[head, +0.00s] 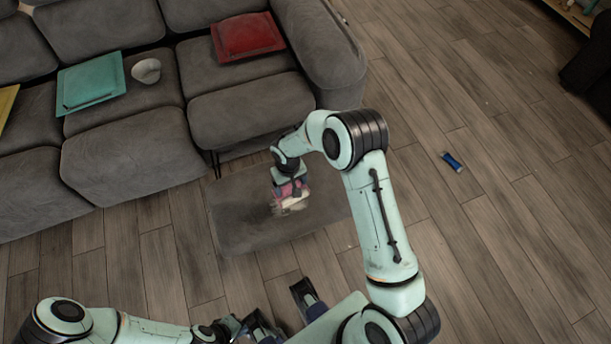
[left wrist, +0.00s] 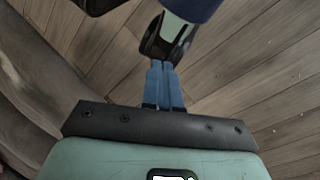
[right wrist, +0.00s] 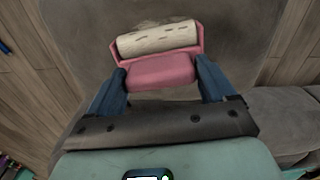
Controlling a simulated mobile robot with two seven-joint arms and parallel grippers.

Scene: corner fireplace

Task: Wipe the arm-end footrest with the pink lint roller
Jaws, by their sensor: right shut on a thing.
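The footrest (head: 232,225) is a low grey block beside the sofa's arm end. Its surface also fills much of the right wrist view (right wrist: 80,45). The pink lint roller (right wrist: 162,72) has a pale, marked roll (right wrist: 158,38) at its far end. My right gripper (right wrist: 160,76) is shut on its pink body, with one blue finger on each side. In the head view, my right gripper (head: 288,186) holds the roller over the footrest's middle, roll downward; I cannot tell if it touches. My left gripper (left wrist: 163,68) is shut and empty, its blue fingers together.
The grey sofa (head: 130,155) stands behind and left of the footrest. It carries a red cushion (head: 246,36), a teal cushion (head: 92,82) and a pale bowl-like thing (head: 146,70). A small blue object (head: 453,161) lies on open wooden floor at right.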

